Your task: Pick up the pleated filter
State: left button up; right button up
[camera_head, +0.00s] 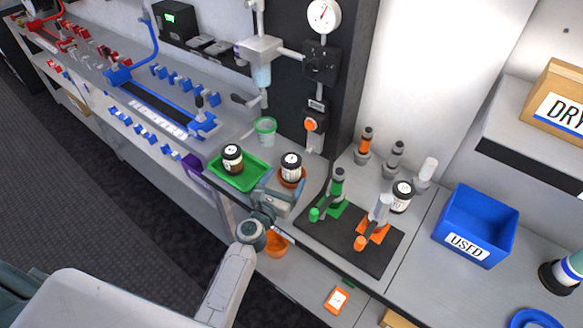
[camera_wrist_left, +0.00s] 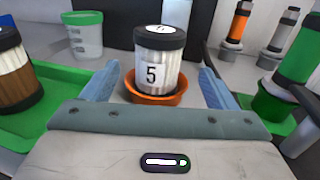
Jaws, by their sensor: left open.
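The pleated filter (camera_head: 291,166) is a white ribbed cylinder with black end caps. It stands upright in a round orange dish (camera_wrist_left: 180,99) on the bench. In the left wrist view the filter (camera_wrist_left: 157,50) shows a label with a 5. My left gripper (camera_head: 279,187) is open, its blue fingers to either side of the filter, with gaps visible between each finger and the filter. I cannot tell how far the fingertips reach along it. The filter's base is hidden in the dish. My right gripper is not in view.
A brown filter (camera_head: 232,157) stands in a green tray (camera_head: 253,180) to the left. A clear green-rimmed cup (camera_head: 265,131) is behind. A black mat (camera_head: 380,262) with green and orange fixtures lies to the right, and another black-capped white cylinder (camera_head: 401,197) beyond. A blue USED bin (camera_head: 492,215) is further right.

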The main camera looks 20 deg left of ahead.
aim_at(287, 174)
pick_arm(q)
jog(key=w, duration=0.4)
jog(key=shift+w+d, duration=0.15)
jog(key=shift+w, duration=0.5)
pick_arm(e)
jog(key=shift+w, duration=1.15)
pick_arm(q)
jog(key=shift+s, duration=0.1)
jog(key=shift+c, duration=0.2)
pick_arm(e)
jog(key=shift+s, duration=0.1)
pick_arm(q)
jog(key=c, duration=1.1)
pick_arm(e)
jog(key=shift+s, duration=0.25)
pick_arm(q)
jog(key=shift+r, duration=0.15)
jog(key=shift+c, duration=0.2)
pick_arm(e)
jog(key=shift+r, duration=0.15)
